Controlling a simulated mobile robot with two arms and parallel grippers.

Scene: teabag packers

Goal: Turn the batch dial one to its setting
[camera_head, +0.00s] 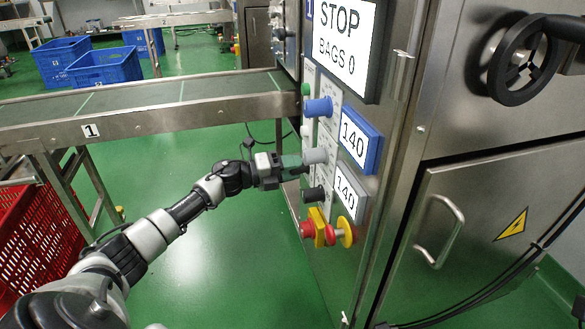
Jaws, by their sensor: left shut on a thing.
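The machine's control panel carries a blue dial (318,107), a grey dial (316,156) below it and a black knob (314,194) lower down. A blue-framed display (359,140) reads 140, and a grey-framed display (349,191) below it also reads 140. My left gripper (301,167) reaches the panel from the left and is shut at the grey dial; its fingers partly hide the contact. I cannot read any pointer or mark on the dials. My right gripper is not in view.
A large screen (344,45) above reads STOP, BAGS 0. A conveyor (150,122) runs left of the panel. A red crate (40,230) stands at left. Green floor is open below.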

